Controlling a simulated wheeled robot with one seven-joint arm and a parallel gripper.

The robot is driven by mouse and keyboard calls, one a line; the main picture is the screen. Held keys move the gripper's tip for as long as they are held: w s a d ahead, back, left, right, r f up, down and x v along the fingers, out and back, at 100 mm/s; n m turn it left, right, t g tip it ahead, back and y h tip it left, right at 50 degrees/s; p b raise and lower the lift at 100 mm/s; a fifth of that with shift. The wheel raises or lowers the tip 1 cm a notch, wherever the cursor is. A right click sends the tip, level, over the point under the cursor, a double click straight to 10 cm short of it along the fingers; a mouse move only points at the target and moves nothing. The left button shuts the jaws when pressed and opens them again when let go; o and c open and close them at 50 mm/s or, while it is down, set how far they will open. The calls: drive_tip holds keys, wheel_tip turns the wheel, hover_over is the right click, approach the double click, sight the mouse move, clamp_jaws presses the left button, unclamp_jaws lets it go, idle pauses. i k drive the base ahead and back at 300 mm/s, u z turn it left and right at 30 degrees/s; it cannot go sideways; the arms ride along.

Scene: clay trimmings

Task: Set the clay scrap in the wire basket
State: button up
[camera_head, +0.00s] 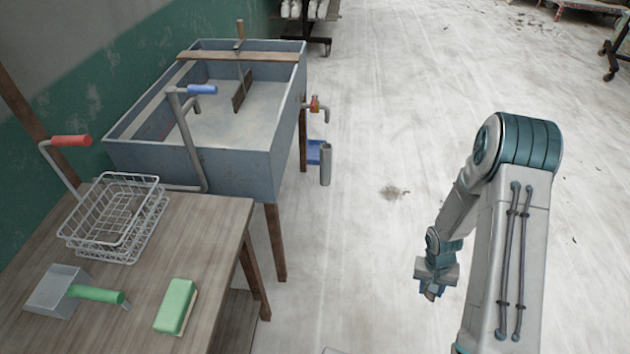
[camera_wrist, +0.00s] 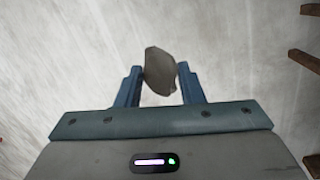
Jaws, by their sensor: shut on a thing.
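My gripper (camera_wrist: 160,85) is shut on a grey-brown lump, the clay scrap (camera_wrist: 158,70), held between its two blue fingers in the wrist view. In the head view my gripper (camera_head: 433,290) hangs over the pale floor at the right, well away from the table; the scrap cannot be made out there. The wire basket (camera_head: 113,218) stands on the wooden table at the left in the head view. It is white wire and its inside looks empty.
Open floor (camera_head: 370,240) lies between table and arm.

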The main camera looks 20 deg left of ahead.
sight(117, 223)
drive_tip(key=k, duration=0.1)
drive_tip(key=u, duration=0.75)
